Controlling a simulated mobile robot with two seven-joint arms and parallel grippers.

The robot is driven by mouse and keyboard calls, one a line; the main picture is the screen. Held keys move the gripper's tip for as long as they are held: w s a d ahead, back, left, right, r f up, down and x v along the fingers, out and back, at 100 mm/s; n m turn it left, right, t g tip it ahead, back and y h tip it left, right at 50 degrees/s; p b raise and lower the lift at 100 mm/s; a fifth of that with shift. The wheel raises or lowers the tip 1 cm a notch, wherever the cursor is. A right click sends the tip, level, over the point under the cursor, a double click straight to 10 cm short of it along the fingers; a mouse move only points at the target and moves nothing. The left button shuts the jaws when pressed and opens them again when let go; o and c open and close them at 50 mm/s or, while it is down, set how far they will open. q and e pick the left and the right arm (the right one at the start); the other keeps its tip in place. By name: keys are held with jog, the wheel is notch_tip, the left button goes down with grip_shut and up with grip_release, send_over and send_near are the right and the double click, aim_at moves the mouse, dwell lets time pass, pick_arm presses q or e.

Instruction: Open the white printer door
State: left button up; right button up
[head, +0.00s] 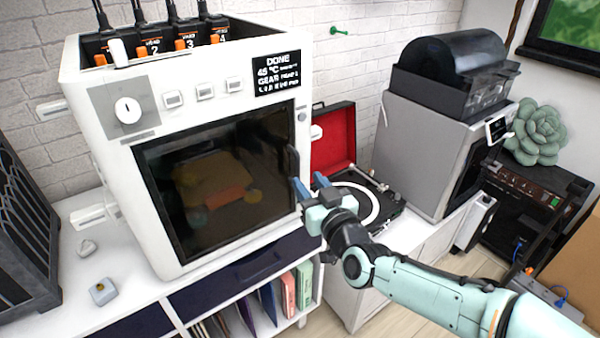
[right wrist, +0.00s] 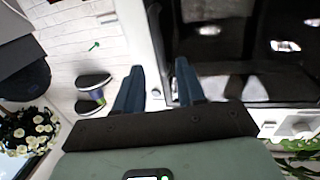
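The white printer (head: 190,262) stands on the shelf unit in the head view. Its door has a dark glass pane (head: 225,185) in a white frame and looks shut. Yellow and orange shapes show dimly behind the glass. My right gripper (head: 307,181) is at the door's right edge, about halfway up, with its blue fingers apart. In the right wrist view my right gripper (right wrist: 157,70) has a white printer edge (right wrist: 140,35) and a small round knob (right wrist: 156,92) between its fingers, with dark glass to the right. I cannot tell whether the fingers touch anything. My left gripper is not in view.
A turntable (head: 385,195) with an open red lid (head: 333,140) stands just right of the printer, behind my right arm. A grey machine (head: 415,150) stands farther right. Small pieces (head: 103,291) lie on the white top at the left.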

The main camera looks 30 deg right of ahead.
aim_at(298, 169)
jog(key=w, duration=0.5)
jog(key=shift+w+d, duration=0.1)
jog(key=shift+d, duration=0.25)
grip_shut()
